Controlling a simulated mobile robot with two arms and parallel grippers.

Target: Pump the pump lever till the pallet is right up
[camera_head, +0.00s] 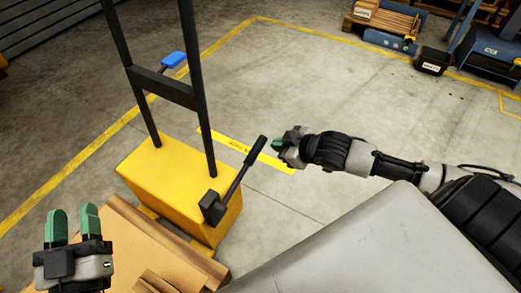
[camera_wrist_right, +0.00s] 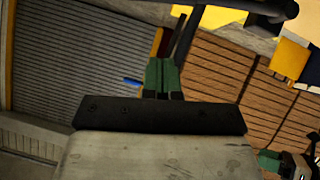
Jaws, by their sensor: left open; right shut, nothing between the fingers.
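The pump lever (camera_head: 240,172) is a black bar on the yellow truck body (camera_head: 165,185), slanting up to the right from a black block at its foot. My right gripper (camera_head: 277,145) is shut and empty, just right of the lever's upper end, with a small gap in the picture. Its green fingers (camera_wrist_right: 162,76) are together in the right wrist view. My left gripper (camera_head: 73,224) is open and empty, over the brown load at lower left. Wooden boards (camera_head: 152,283) show at the bottom edge, but how high the pallet stands cannot be told.
A black mast frame (camera_head: 177,92) rises from the yellow body, with a blue piece (camera_head: 173,59) behind it. Yellow lines mark the concrete floor. A black bin (camera_head: 433,61) and a blue machine (camera_head: 493,57) stand far right. The floor beyond the lever is clear.

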